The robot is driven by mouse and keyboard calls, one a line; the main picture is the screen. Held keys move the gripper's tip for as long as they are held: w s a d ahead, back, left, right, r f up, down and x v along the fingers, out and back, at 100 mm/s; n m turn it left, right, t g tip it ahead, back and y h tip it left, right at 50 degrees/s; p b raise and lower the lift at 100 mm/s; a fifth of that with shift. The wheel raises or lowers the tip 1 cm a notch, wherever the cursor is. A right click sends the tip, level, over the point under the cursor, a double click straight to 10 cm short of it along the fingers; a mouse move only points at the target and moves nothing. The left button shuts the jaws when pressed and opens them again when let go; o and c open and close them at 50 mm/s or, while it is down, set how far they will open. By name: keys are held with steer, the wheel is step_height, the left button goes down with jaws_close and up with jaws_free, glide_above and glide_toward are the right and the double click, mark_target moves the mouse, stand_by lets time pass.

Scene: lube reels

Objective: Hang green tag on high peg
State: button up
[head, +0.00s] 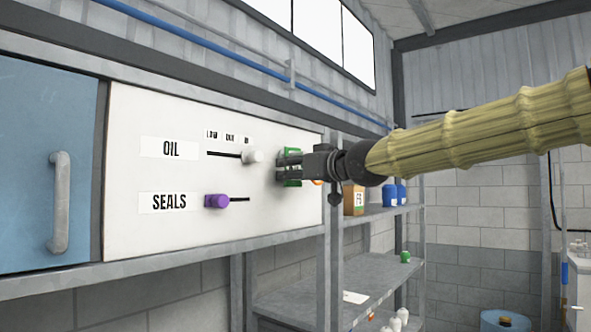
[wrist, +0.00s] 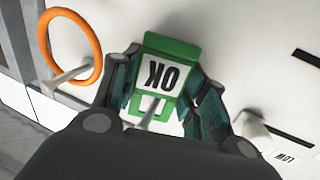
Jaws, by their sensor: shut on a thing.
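The green tag (wrist: 172,52), with a white OK label, is between the fingers of my gripper (wrist: 165,92) in the wrist view, close to the white panel. My gripper is shut on it. A pale peg (wrist: 152,116) shows at the tag's opening and seems to pass through it; I cannot tell whether the tag rests on it. In the head view, the tag (head: 291,153) is partly hidden behind my gripper (head: 284,165), at the panel's right end. An orange ring (wrist: 97,53) hangs around another peg (wrist: 66,77).
The white panel (head: 130,120) carries a white slider knob (head: 252,157) by OIL and a purple knob (head: 217,201) by SEALS. The white knob (wrist: 252,128) is close beside my fingers. A metal shelf (head: 375,214) with containers stands right of the panel.

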stand_by(0.4)
steer(key=o, duration=0.9)
steer(key=shift+s, duration=0.1)
steer(key=v, duration=1.2)
